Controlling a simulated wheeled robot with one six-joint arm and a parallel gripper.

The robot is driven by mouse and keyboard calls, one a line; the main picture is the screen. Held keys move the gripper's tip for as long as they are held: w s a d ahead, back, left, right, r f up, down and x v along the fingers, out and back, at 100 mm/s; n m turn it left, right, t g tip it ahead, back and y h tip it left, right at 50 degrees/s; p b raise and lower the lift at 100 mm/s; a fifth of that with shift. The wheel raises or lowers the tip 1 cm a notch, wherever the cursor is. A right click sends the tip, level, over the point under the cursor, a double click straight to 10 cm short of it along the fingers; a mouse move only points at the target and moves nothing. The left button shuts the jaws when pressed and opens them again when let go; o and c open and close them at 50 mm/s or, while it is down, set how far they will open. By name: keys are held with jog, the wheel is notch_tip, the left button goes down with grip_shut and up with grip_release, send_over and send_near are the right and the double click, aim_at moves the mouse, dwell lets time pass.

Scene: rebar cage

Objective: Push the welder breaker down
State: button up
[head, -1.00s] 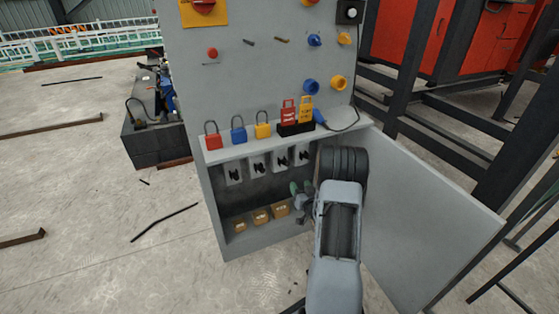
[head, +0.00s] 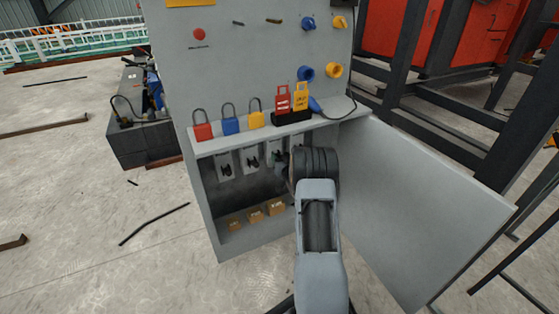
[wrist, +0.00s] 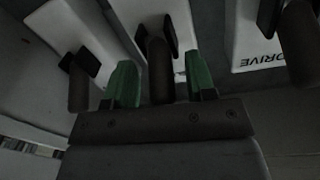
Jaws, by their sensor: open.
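A row of pale breakers with dark levers hangs inside the open grey cabinet; the leftmost (head: 225,165) and the one beside it (head: 249,159) are clear in the head view. My gripper (head: 281,158) is at the right part of the row and partly hides the breakers there. In the wrist view my gripper (wrist: 160,80) is open, its green fingertips on either side of a breaker's dark lever (wrist: 160,68). I cannot tell whether they touch it. A breaker marked DRIVE (wrist: 257,45) is to the right. I see no readable welder label.
The cabinet door (head: 425,210) stands open at right. Small brown boxes (head: 256,216) sit on the cabinet floor. Red, blue and yellow padlocks (head: 229,123) and tags in a black holder (head: 290,118) stand on the ledge above. Open floor lies at left.

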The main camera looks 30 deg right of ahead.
jog(key=shift+w+d, duration=0.1)
jog(key=shift+w, duration=0.4)
jog(key=shift+c, duration=0.3)
